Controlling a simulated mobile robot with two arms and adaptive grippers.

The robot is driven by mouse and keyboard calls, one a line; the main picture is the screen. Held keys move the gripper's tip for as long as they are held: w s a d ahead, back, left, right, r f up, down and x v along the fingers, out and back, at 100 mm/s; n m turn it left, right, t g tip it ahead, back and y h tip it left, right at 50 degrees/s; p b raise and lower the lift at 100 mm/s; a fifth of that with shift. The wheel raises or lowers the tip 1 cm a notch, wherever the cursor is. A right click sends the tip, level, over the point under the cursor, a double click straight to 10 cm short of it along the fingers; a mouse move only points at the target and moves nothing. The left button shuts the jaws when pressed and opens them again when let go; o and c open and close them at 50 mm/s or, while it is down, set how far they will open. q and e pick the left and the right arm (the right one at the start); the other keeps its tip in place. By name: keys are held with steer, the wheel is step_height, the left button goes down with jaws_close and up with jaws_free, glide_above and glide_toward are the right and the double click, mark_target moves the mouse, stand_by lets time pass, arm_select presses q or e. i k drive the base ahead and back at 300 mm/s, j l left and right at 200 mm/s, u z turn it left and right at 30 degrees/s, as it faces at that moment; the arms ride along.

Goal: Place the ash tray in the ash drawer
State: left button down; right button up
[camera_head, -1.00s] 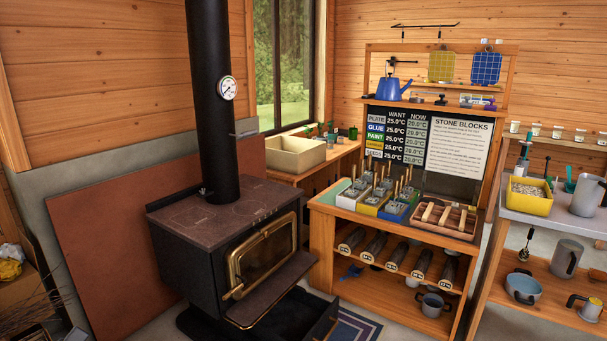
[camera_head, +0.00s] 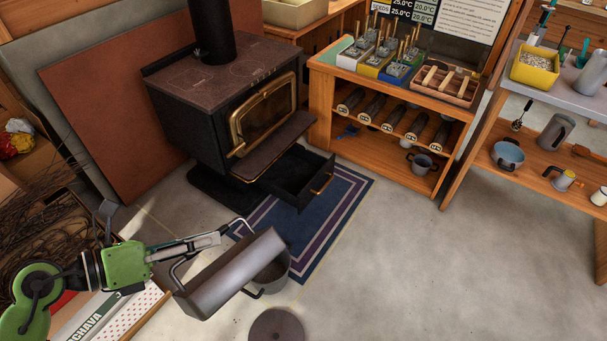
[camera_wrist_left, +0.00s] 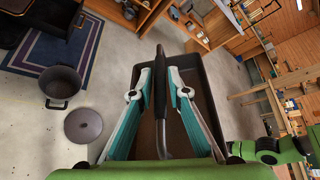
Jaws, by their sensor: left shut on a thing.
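The ash tray (camera_head: 225,280) is a deep grey metal pan with a wire handle, tilted in the air above the floor at the lower middle of the head view. My left gripper (camera_head: 217,239) is shut on its handle; the wrist view shows the two fingers (camera_wrist_left: 160,92) on either side of the dark handle with the tray (camera_wrist_left: 202,75) beyond. The ash drawer (camera_head: 302,178) is pulled out at the bottom of the black stove, to the right of and beyond the tray. Its inside looks dark and empty. My right gripper is not in view.
A grey pot (camera_head: 272,280) stands partly behind the tray, with a round lid (camera_head: 276,326) on the floor nearby. A striped blue rug (camera_head: 338,210) lies under the drawer. The stove's ledge (camera_head: 275,150) overhangs the drawer's back. Floor at right is clear.

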mark_target(298, 187)
steer(key=i+l, duration=0.2)
steer(key=l, duration=0.15)
steer(key=i+l+u, duration=0.1)
steer(key=i+l, duration=0.15)
steer(key=i+l+u, duration=0.1)
steer(key=l, duration=0.3)
steer(key=i+l, duration=0.25)
steer(key=i+l+u, duration=0.1)
steer(key=l, duration=0.4)
steer(key=i+l+u, duration=0.2)
steer(key=i+l, duration=0.15)
steer(key=i, duration=0.25)
steer(key=i+l+u, duration=0.15)
steer(key=i+l, duration=0.35)
steer(key=i, duration=0.1)
